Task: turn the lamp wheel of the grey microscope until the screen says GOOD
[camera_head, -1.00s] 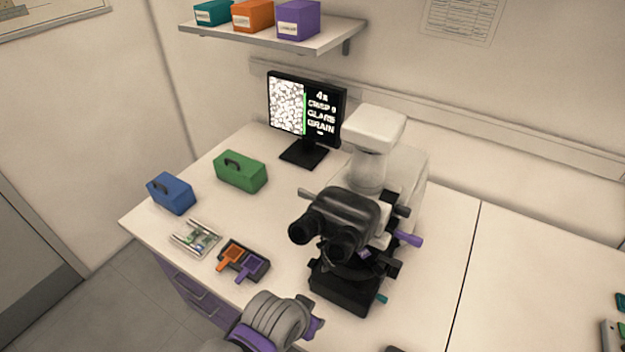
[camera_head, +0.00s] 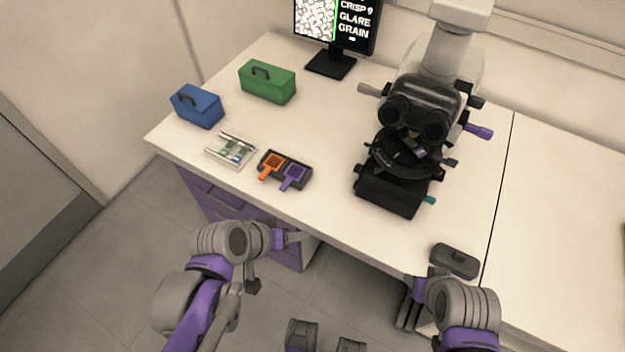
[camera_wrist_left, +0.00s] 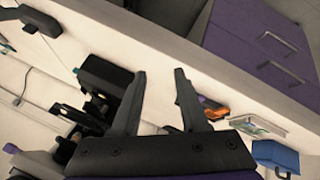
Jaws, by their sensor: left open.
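The microscope (camera_head: 425,95) stands on the table right of centre, with a black body and base and a pale grey upper column. A teal knob (camera_head: 430,200) sticks out low on the right of its base, and a purple knob (camera_head: 478,131) higher up; I cannot tell which is the lamp wheel. The screen (camera_head: 337,22) reads CRISP 9, GLARE, GRAIN; its top is cut off. My left gripper (camera_head: 297,237) is open and empty at the table's front edge, away from the microscope; its fingers show in the left wrist view (camera_wrist_left: 160,75). My right gripper (camera_head: 408,302) is below the front edge, its jaws unclear.
A dark case (camera_head: 455,262) lies near the front edge, close to my right arm. A slide holder (camera_head: 285,170) with orange and purple pieces, a pale tray (camera_head: 231,149), and blue (camera_head: 197,106) and green (camera_head: 267,82) boxes stand left. The table between holder and microscope is clear.

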